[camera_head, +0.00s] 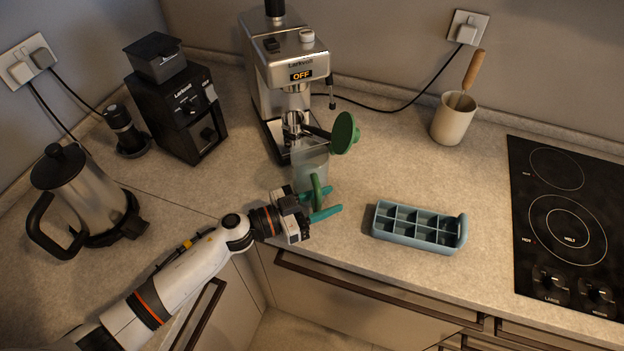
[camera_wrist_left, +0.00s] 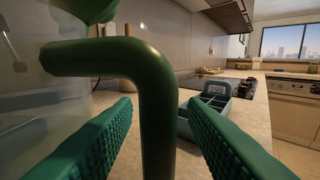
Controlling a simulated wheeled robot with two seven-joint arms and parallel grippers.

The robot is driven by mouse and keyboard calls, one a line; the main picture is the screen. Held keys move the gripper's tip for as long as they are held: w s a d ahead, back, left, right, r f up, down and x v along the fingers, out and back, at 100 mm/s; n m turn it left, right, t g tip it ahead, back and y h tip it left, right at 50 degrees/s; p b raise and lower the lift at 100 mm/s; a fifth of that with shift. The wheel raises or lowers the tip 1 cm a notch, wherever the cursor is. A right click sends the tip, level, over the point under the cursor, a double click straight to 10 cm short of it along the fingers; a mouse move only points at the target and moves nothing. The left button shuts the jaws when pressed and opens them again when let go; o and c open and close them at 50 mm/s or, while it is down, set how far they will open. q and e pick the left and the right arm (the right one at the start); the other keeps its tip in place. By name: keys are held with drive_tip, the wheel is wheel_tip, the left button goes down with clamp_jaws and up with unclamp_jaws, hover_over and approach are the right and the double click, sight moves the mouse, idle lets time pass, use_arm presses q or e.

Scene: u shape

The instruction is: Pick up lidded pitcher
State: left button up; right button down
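The lidded pitcher (camera_head: 309,165) is a translucent vessel with a green handle, standing on the counter in front of the espresso machine. A round green piece (camera_head: 344,132), which looks like its lid, is tilted up above it. My left gripper (camera_head: 334,201) is at the handle, its teal fingers apart. In the left wrist view, the green handle (camera_wrist_left: 158,110) stands between the two open fingers, with a gap visible on each side. The pitcher's clear wall (camera_wrist_left: 40,110) is at the left there. My right gripper is not in view.
An espresso machine (camera_head: 285,75) stands close behind the pitcher. A blue-grey ice tray (camera_head: 419,243) lies to its right, near the counter's front edge. A kettle (camera_head: 88,195) and coffee grinder (camera_head: 178,115) are left. A utensil pot (camera_head: 452,122) and cooktop (camera_head: 567,205) are right.

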use_arm(q)
drive_tip(key=shift+w+d+f, duration=0.1)
drive_tip(key=shift+w+d, duration=0.05)
drive_tip(key=shift+d, duration=0.15)
drive_tip(key=shift+a, duration=0.1)
drive_tip(key=shift+c, duration=0.6)
clamp_jaws()
drive_tip(key=shift+r, duration=0.3)
